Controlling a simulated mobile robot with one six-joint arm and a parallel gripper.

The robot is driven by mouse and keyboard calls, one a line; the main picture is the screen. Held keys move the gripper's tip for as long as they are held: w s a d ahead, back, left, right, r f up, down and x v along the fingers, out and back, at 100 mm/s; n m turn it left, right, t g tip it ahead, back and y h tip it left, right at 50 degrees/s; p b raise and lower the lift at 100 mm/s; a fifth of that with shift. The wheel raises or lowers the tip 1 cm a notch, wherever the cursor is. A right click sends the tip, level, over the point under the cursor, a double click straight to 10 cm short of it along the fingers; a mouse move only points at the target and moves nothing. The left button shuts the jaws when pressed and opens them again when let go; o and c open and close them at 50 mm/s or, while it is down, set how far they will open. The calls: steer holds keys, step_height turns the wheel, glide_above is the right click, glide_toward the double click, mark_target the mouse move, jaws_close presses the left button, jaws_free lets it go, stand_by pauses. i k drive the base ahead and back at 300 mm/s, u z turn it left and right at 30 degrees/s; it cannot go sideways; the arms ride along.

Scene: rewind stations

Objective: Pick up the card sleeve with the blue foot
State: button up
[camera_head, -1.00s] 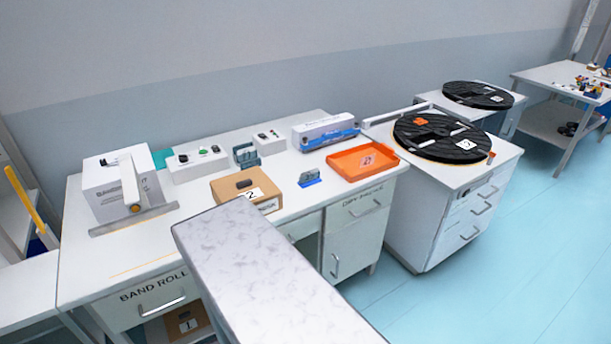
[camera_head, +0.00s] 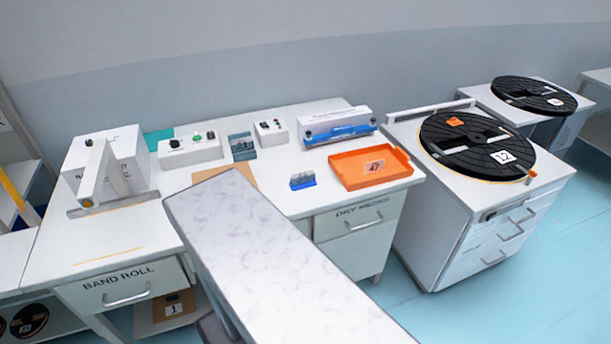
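The card sleeve with the blue foot (camera_head: 302,181) stands on the white bench, left of the orange tray (camera_head: 345,181). It is small and grey, with a bright blue base at its front. It looks upright and nothing touches it. A similar grey-teal holder (camera_head: 243,147) stands farther back, beside the control boxes. My gripper is not in view. A pale speckled part of my own body crosses the lower middle and hides part of the bench front.
A white box with a lever (camera_head: 105,160) stands at the bench's left. A long white box with a blue bar (camera_head: 338,128) is behind the sleeve. A black reel (camera_head: 470,146) lies on the right cabinet.

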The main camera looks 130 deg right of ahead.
mark_target(307, 181)
steer(key=k, duration=0.8)
steer(key=z, duration=0.4)
steer(key=k, duration=0.75)
steer(key=z, duration=0.85)
steer(key=k, duration=1.3)
steer(key=u, duration=0.05)
steer(key=i, duration=0.4)
steer(key=z, duration=0.05)
